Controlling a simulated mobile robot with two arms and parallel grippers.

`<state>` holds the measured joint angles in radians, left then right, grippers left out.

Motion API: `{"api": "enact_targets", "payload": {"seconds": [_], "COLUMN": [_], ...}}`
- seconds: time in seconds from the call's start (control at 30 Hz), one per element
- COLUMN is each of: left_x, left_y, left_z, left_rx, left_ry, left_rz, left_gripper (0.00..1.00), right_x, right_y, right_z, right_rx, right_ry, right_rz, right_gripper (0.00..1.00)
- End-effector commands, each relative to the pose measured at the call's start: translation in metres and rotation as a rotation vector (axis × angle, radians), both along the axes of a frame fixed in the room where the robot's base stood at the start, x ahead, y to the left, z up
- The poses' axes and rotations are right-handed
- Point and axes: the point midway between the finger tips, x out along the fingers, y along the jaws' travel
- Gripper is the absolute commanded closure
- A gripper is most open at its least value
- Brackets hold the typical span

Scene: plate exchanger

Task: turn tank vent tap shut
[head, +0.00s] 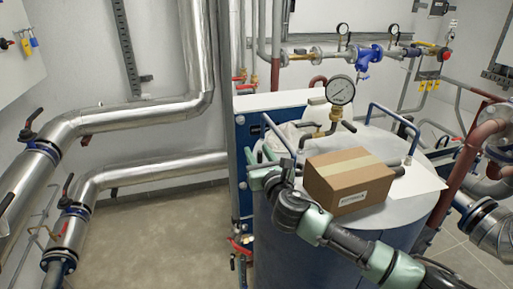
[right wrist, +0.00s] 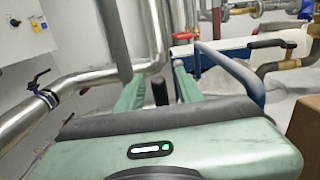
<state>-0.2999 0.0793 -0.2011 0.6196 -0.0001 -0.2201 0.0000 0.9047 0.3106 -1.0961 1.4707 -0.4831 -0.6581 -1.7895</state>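The blue tank (head: 340,225) with a grey top stands at the centre right in the head view. A pressure gauge (head: 340,90) and brass fittings with dark handles rise from its top. My right gripper (head: 261,164) reaches over the tank's left edge. In the right wrist view its green fingers (right wrist: 160,90) stand apart, and a black upright stub (right wrist: 160,93) shows between them. I cannot tell whether the stub is the vent tap's handle or whether the fingers touch it. My left gripper is not in view.
A cardboard box (head: 348,181) sits on the tank top, close beside my right arm. Blue rails (head: 393,122) rise around the top. A blue-framed plate unit (head: 243,150) stands to the left. Silver pipes (head: 140,118) run along the left wall; the floor (head: 155,235) there is clear.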

Motion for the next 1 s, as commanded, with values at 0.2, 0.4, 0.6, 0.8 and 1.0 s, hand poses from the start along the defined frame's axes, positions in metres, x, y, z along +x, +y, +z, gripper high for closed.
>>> {"api": "enact_targets", "payload": {"seconds": [0.2, 0.4, 0.6, 0.8, 1.0], "left_x": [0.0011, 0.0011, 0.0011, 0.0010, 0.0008], "left_y": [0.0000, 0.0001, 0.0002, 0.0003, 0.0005], "left_z": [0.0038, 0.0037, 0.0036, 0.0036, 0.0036], "left_rx": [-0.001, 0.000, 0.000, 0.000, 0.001], "left_ry": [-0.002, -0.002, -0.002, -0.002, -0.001], "left_rz": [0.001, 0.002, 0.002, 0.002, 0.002], "left_gripper": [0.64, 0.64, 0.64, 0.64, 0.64], "right_x": [0.0128, 0.0140, 0.0138, 0.0137, 0.0138], "right_y": [0.0044, 0.0046, 0.0046, 0.0043, 0.0042], "right_z": [0.0005, -0.0002, -0.0002, -0.0004, -0.0006], "right_rx": [0.000, 0.001, 0.001, 0.001, 0.001], "right_ry": [0.000, 0.000, 0.000, 0.001, 0.001], "right_rz": [0.001, 0.001, 0.001, 0.000, 0.000], "right_gripper": [0.64, 0.64, 0.94, 1.00, 1.00]}}
